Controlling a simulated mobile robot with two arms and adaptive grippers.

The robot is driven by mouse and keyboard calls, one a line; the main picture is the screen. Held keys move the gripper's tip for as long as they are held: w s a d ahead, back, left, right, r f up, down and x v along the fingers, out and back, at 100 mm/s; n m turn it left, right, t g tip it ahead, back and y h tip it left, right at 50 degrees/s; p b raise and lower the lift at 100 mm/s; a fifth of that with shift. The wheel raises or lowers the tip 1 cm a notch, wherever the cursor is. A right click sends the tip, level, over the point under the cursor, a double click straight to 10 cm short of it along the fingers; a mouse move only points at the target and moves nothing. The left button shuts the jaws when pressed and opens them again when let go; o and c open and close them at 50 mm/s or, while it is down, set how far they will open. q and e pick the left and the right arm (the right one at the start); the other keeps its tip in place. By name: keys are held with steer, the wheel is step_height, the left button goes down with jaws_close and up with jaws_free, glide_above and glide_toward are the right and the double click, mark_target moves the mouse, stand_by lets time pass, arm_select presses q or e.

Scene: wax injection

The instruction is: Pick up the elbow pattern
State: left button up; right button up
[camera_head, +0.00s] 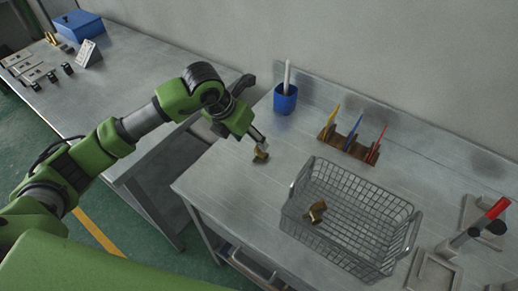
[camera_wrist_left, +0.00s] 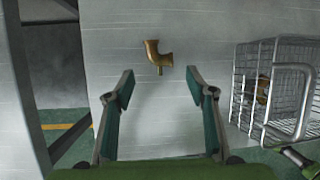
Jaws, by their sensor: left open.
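A brass-coloured elbow pattern (camera_head: 261,156) lies on the metal bench top, left of the wire basket. In the left wrist view the elbow (camera_wrist_left: 155,52) is a bent piece with a short stub pointing down. My left gripper (camera_head: 261,144) is just above and beside it in the head view. In the wrist view the left gripper (camera_wrist_left: 160,82) has its fingers spread wide, with the elbow beyond the tips, roughly centred between them. Nothing is between the fingers. My right gripper does not show.
A wire basket (camera_head: 404,237) holding another brass piece (camera_head: 316,211) stands to the right. A blue cup (camera_head: 285,104) and a wooden rack (camera_head: 357,148) with coloured tools stand behind. A second bench (camera_head: 125,88) at left holds a blue box (camera_head: 79,25).

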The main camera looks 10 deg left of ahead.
mark_target(260, 152)
arm_select(q)
steer(key=shift+x, duration=1.2)
steer(key=shift+w+f, duration=0.1)
steer(key=shift+f, duration=0.05)
steer(key=shift+d+f+p, duration=0.15)
steer(key=shift+f+p, duration=0.1)
steer(key=shift+p, duration=0.2)
steer(key=p+x, duration=0.1)
steer(key=x, duration=0.2)
steer(key=shift+w+d+f+p, duration=0.15)
steer(key=shift+d+f+p, duration=0.05)
steer(key=shift+f+p, duration=0.15)
steer(key=shift+w+f, duration=0.2)
steer(key=shift+f, duration=0.25)
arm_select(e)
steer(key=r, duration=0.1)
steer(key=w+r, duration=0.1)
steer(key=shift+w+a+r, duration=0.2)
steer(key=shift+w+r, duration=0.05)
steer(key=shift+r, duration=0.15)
arm_select(q)
steer(key=c, duration=0.9)
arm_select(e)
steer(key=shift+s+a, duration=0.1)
